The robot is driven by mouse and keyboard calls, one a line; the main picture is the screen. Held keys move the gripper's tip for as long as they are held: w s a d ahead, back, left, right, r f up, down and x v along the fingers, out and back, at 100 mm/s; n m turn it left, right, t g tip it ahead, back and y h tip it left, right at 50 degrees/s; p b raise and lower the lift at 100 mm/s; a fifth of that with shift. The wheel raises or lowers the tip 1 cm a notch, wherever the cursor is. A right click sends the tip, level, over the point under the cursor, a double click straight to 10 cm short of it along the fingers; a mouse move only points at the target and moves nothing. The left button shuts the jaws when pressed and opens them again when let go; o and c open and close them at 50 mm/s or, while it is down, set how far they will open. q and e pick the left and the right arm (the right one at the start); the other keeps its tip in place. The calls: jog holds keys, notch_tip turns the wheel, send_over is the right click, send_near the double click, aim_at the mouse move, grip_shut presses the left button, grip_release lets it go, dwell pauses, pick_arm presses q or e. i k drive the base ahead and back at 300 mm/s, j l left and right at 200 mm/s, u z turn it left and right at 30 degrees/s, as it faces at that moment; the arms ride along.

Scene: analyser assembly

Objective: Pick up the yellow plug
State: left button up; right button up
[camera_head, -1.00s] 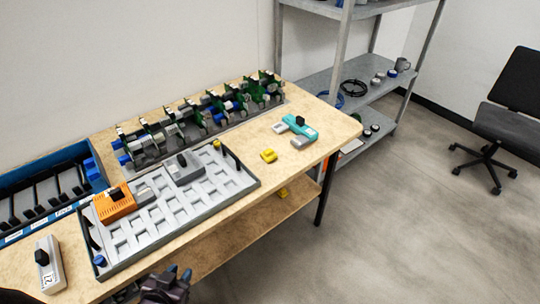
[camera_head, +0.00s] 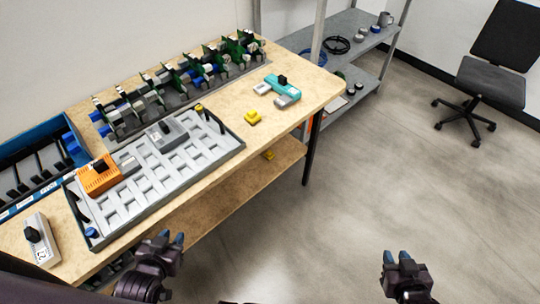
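A yellow plug (camera_head: 252,118) lies on the wooden table top, right of the grey tray and in front of the teal device. My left gripper (camera_head: 172,239) is in front of the table, below the tray in the picture; its blue fingertips are apart with nothing seen between them. My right gripper (camera_head: 396,257) is over the floor to the right of the table, well away from the plug; its fingertips are also apart and empty.
The grey tray (camera_head: 218,150) holds an orange module (camera_head: 98,176) and a grey module (camera_head: 167,132). A teal device (camera_head: 282,88) lies behind the plug. A rack of green boards (camera_head: 205,68) lines the back. The table around the plug is bare.

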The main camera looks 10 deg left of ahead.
aim_at(252, 116)
jog(key=u, duration=0.6)
jog(key=i+l+u, duration=0.15)
jog(key=l+u, duration=0.6)
jog(key=i+l+u, duration=0.15)
jog(key=l, duration=0.3)
jog(key=l+u, duration=0.15)
jog(key=l, duration=1.2)
jog(key=u, duration=0.05)
